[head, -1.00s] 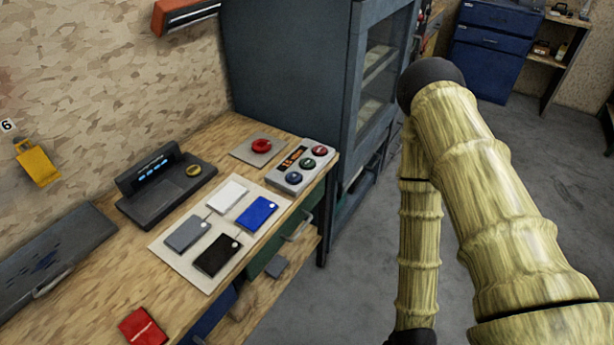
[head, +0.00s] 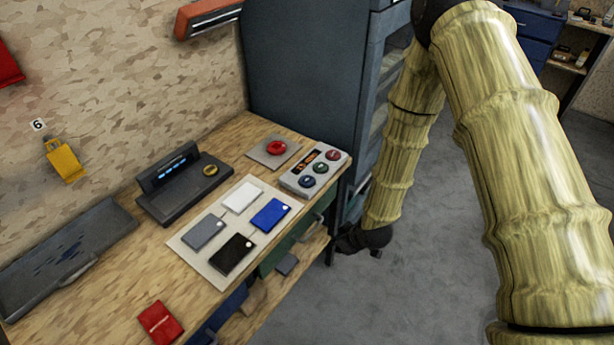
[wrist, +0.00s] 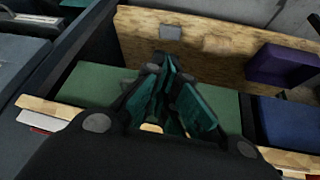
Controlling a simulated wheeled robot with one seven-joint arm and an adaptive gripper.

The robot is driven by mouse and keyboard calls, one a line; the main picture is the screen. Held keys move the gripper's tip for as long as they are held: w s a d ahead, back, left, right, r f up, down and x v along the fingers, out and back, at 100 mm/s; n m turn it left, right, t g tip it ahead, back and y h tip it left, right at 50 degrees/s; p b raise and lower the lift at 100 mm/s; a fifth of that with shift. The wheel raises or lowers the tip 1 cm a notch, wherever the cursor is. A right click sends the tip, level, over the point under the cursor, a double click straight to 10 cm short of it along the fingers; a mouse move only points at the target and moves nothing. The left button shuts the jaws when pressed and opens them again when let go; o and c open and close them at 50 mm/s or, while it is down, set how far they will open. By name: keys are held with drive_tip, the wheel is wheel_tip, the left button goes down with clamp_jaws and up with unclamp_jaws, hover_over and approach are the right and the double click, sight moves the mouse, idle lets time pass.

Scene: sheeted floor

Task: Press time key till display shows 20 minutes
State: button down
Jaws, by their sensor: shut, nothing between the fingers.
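A light grey control box (head: 298,189) sits at the bench's right end. It has a small dark display (head: 306,162) with orange digits too small to read, and red (head: 333,155), green (head: 320,167) and blue (head: 307,181) round keys. I cannot tell which one is the time key. My gripper shows in the wrist view (wrist: 172,95), shut and empty, over a wooden shelf and green drawer fronts. In the head view, the dark end of my arm hangs beside the bench's right edge, right of and below the box; the fingers are not clear there.
A red push button on a plate (head: 277,147) lies behind the box. A white panel with several cards (head: 188,247) and a dark console with a blue display (head: 160,206) lie left. A tall grey cabinet (head: 300,75) stands behind. Open floor (head: 420,270) is at right.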

drive_tip(key=w+a+r+n+t+y+p, duration=0.1)
drive_tip(key=w+a+r+n, duration=0.15)
drive_tip(key=w+r, duration=0.25)
drive_tip(key=w+a+r+n+p, duration=0.1)
drive_tip(key=w+a+r, duration=0.2)
drive_tip(key=w+r, duration=0.15)
wheel_tip(320, 180, up, 11)
drive_tip(key=n+t+y, duration=0.1)
drive_tip(key=n+t, duration=0.1)
drive_tip(key=n, duration=0.2)
hover_over(304, 181)
drive_tip(key=shift+d+r+p, duration=0.1)
drive_tip(key=shift+r+p, duration=0.05)
drive_tip(key=shift+p, duration=0.3)
drive_tip(key=shift+s, duration=0.1)
drive_tip(key=shift+f+b, duration=2.5)
drive_tip(key=shift+f, duration=1.95)
drive_tip(key=shift+f, duration=0.15)
drive_tip(key=shift+f+b, duration=0.25)
drive_tip(key=shift+b, duration=0.05)
